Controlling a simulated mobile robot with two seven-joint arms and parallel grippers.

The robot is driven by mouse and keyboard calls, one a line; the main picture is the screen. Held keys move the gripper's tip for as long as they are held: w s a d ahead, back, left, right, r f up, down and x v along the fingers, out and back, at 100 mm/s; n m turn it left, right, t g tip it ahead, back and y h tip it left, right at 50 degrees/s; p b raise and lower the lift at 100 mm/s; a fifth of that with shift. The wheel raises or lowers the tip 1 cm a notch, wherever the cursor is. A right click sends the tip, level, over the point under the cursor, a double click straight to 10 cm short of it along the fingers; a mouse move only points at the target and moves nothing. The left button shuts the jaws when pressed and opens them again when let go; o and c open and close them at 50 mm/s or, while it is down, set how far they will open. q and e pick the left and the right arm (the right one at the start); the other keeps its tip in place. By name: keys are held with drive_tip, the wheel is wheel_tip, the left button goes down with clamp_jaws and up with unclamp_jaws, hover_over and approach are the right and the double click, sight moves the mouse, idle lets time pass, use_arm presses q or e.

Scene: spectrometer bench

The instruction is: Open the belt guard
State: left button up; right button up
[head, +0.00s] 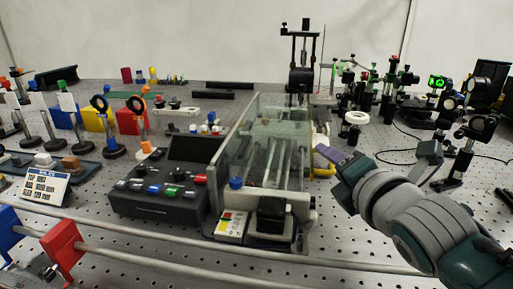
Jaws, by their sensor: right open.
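The belt guard looks to be the clear, see-through cover (234,143) over a unit with pale rods near the middle of the bench. Its left panel stands upright. I cannot tell whether its top is shut. My right gripper (378,153) is just to the right of the cover and open, its two fingers wide apart. One fingertip, with a purple pad, points toward the cover's right side and seems apart from it. No object shows between the fingers. My left gripper is out of view.
A black control box (160,190) with coloured buttons stands left of the cover. A blue knob (236,183) and a black block (271,213) sit at its front. A rail (130,255) crosses the bench front. Optics mounts (478,128) crowd the right.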

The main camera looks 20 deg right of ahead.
clamp_jaws()
idle(0.3)
idle(1.1)
